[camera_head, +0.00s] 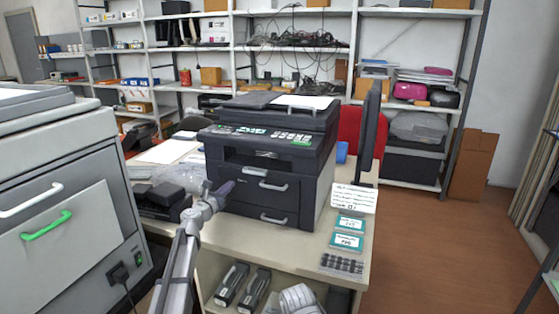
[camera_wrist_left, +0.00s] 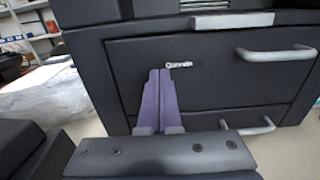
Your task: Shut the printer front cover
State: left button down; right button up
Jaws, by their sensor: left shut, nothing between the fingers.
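The dark printer (camera_head: 270,150) stands on the table. Its front cover (camera_head: 246,181) carries a pale handle (camera_head: 273,186) and looks upright and about flush with the body. In the left wrist view the front cover (camera_wrist_left: 215,85) fills the middle, with its handle (camera_wrist_left: 277,53) at the right and a small logo above the fingers. My left gripper (camera_head: 228,186) is in front of the cover's left part. Its purple fingers (camera_wrist_left: 159,92) are shut together and empty, pointing at the cover below the logo. I cannot tell whether they touch it. My right gripper is not in view.
A large grey machine (camera_head: 70,180) with a green handle stands at the left. A dark box (camera_head: 163,199) lies left of the printer. Cards (camera_head: 348,224) lie at its right, beside a tall dark panel (camera_head: 368,130). Cartridges (camera_head: 232,284) lie on the shelf below. Open floor is at the right.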

pick_arm(q)
jog(key=v, duration=0.6)
dwell(0.3)
jog(key=s+d+f+m+g+h, duration=0.2)
jog(key=s+d+m, duration=0.2)
jog(key=d+m, duration=0.15)
jog(key=s+d+f+m+g+h, duration=0.1)
jog(key=s+d+f+m+g, duration=0.25)
jog(key=d, duration=0.35)
jog(key=s+d+f+m+g+y, duration=0.1)
jog(key=s+d+f+m+g, duration=0.25)
jog(key=s+m, duration=0.3)
jog(key=s+d+f+m+g+y, duration=0.1)
jog(key=s+d+f+m+g, duration=0.15)
jog(key=s+f+m, duration=0.45)
jog(key=s+d+f+m+g+y, duration=0.25)
jog(key=s+m, duration=0.25)
jog(key=s, duration=0.4)
jog(key=s+a+f+m+g+y, duration=0.1)
jog(key=s+a+m+g+y, duration=0.2)
jog(key=s, duration=0.4)
jog(key=s+a+f+m+y, duration=0.2)
jog(key=s+a+m+y, duration=0.15)
jog(key=s+m, duration=0.3)
notch_tip(320, 180, up, 17)
jog(key=n+p, duration=0.1)
jog(key=p, duration=1.6)
jog(key=shift+w+h, duration=0.3)
